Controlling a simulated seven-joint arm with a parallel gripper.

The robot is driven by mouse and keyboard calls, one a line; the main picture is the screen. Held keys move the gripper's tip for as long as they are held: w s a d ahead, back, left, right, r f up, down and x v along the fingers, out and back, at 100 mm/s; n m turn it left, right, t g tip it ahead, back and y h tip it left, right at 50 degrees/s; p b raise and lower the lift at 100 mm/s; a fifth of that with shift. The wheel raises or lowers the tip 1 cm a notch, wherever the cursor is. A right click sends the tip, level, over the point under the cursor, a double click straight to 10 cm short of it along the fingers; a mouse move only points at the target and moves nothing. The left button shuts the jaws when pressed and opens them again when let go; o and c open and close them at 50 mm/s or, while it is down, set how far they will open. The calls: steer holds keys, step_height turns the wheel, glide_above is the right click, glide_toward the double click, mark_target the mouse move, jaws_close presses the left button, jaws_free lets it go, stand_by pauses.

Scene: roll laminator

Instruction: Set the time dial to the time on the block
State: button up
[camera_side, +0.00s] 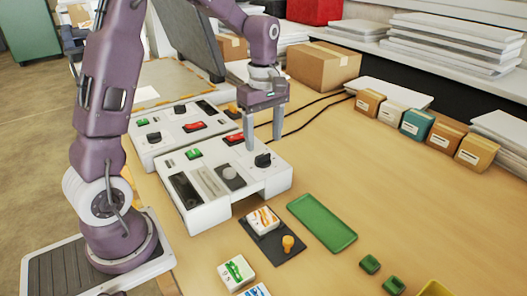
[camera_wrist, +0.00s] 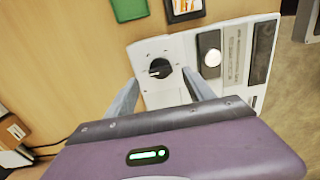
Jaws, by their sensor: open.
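A black dial (camera_side: 262,160) with a pale pointer mark sits on the right end of the near white control unit (camera_side: 235,197). It also shows in the wrist view (camera_wrist: 159,69). My gripper (camera_side: 264,142) is open and empty, pointing down over this dial. In the wrist view the fingertips (camera_wrist: 158,76) are on either side of the dial, apart from it. Whether the dial is the time dial cannot be read. A white block (camera_side: 263,220) with orange marks lies on a dark plate in front of the unit. Its marks are too small to read.
A second white unit (camera_side: 165,122) with its own black knob stands behind. A pale round knob (camera_side: 230,172) and red and green switches are near the dial. A green tray (camera_side: 322,223) and a green-marked block (camera_side: 236,272) lie in front.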

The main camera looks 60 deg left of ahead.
mark_target(261, 155)
step_height(261, 155, down, 5)
steer(key=shift+r, duration=0.15)
jaws_close()
steer(key=shift+m, duration=0.3)
steer(key=m, duration=0.5)
steer(key=shift+s+m, duration=0.1)
steer(key=shift+m, duration=0.2)
steer(key=m, duration=1.1)
steer(key=shift+a+m, duration=0.15)
steer(key=shift+m, duration=0.15)
steer(key=m, duration=0.6)
steer(key=shift+a, duration=0.1)
